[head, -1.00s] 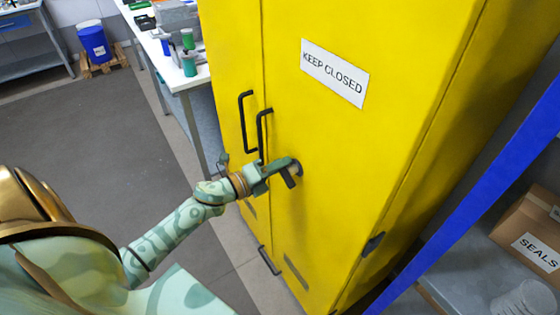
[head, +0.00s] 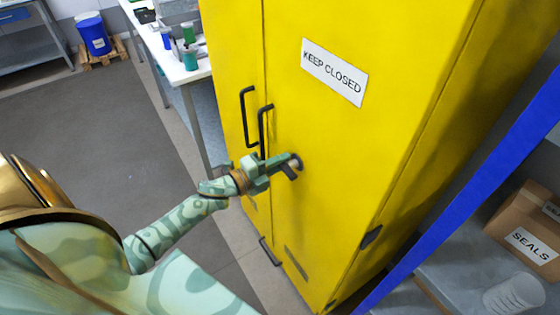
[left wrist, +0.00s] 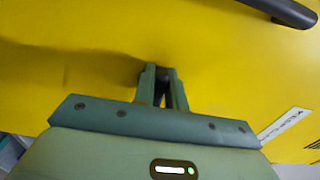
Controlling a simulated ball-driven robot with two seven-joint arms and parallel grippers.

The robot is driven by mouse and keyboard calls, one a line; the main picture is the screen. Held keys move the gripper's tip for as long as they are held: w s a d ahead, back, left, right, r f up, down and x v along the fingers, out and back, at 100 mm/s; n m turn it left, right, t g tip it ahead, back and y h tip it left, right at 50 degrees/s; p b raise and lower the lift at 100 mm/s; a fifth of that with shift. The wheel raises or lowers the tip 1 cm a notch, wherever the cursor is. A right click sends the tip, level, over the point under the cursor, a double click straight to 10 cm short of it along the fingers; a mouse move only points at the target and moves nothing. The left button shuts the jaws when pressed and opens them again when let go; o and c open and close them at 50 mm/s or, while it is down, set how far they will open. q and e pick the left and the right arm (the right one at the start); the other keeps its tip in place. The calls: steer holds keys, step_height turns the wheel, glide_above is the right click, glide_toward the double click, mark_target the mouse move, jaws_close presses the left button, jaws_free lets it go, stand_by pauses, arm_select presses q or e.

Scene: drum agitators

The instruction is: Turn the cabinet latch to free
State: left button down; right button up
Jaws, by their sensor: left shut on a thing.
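The yellow cabinet (head: 330,130) stands closed in front of me, with a "KEEP CLOSED" label on its right door. The small dark latch (head: 296,161) is on that door, right of and below the black door handles. My left gripper (head: 283,165) is shut on the latch, and its fingers cover much of it, so its exact angle is hard to tell. In the left wrist view, the fingers (left wrist: 163,82) close around a dark piece of the latch against the yellow door. My right gripper is out of view.
Two black door handles (head: 264,130) rise close above my left gripper; one also shows in the left wrist view (left wrist: 285,11). A white workbench (head: 178,66) stands left of the cabinet. A blue-posted shelf with a "SEALS" box (head: 528,235) is at right.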

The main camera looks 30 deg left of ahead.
arm_select(q)
steer(key=c, duration=1.4)
jaws_free()
steer(key=shift+c, duration=0.2)
steer(key=v, duration=1.6)
steer(key=shift+s+b, duration=0.2)
steer(key=shift+b, duration=0.15)
